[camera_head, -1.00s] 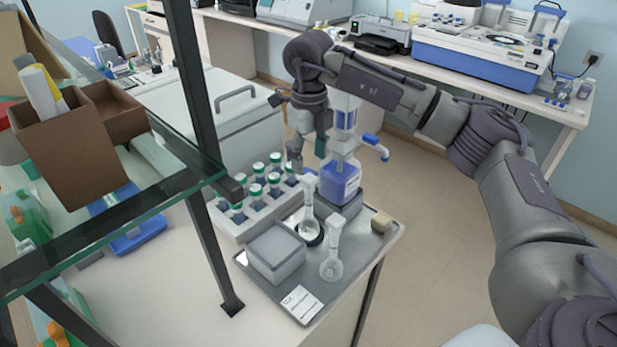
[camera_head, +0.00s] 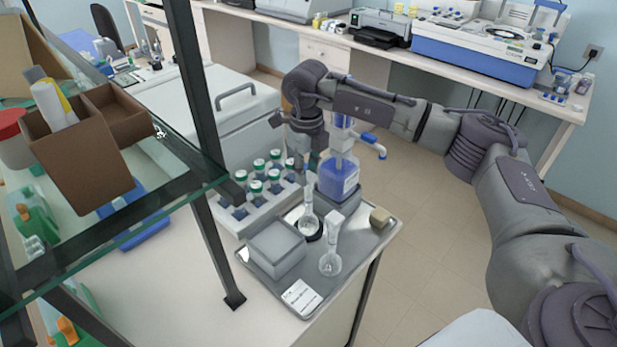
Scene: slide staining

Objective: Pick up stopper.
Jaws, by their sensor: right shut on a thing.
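My right gripper (camera_head: 311,165) hangs from the arm reaching in from the right, just above the neck of the rear glass flask (camera_head: 308,222). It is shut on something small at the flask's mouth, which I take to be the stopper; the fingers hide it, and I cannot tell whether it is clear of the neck. A second clear flask (camera_head: 330,262) stands upright in front on the grey tray (camera_head: 325,291). My left gripper is not in view.
A blue-filled dispenser bottle (camera_head: 337,178) stands close behind the gripper. A rack (camera_head: 235,222) of green-capped bottles is to its left. A grey box (camera_head: 276,250) and tan block (camera_head: 380,217) sit on the tray. A glass shelf (camera_head: 190,186) with a dark post stands at left.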

